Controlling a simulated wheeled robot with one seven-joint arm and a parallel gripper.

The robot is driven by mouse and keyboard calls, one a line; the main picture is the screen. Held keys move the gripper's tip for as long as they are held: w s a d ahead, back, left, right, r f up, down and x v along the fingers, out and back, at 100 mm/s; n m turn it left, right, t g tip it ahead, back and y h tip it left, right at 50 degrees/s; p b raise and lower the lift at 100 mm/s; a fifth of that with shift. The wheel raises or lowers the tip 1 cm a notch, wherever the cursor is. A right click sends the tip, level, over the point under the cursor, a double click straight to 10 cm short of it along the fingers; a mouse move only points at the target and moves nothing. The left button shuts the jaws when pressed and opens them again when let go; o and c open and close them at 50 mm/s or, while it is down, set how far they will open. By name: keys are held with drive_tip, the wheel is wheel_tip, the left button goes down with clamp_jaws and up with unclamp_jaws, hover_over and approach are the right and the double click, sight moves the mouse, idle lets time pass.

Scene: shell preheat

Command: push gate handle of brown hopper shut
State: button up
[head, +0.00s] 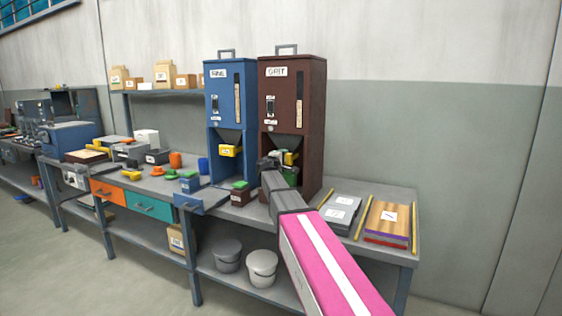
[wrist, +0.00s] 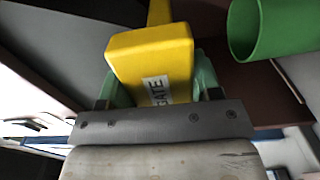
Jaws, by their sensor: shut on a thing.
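The brown hopper (head: 310,120), labelled GRIT, stands on the bench right of the blue hopper. Its yellow gate handle (head: 291,157) shows under the chute, partly hidden by my gripper (head: 277,159). In the wrist view the handle (wrist: 155,55) is a yellow block marked GATE, lying between the green fingers of my gripper (wrist: 157,85). My gripper is shut on it. A green cup (wrist: 270,28) shows beside the handle in the wrist view, and in the head view it is just below the handle (head: 291,178). How far the gate is open is hidden.
The blue hopper (head: 222,105) stands close on the left with its own yellow handle (head: 230,151). Grey flat boxes (head: 341,212) and a wooden board (head: 388,218) lie to the right.

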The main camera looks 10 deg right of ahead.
drive_tip(key=shift+w, duration=0.15)
drive_tip(key=o, duration=1.3)
drive_tip(key=shift+d, duration=0.1)
drive_tip(key=v, duration=1)
drive_tip(key=shift+s+a, duration=0.2)
drive_tip(key=shift+s, duration=0.1)
drive_tip(key=shift+s+a, duration=0.1)
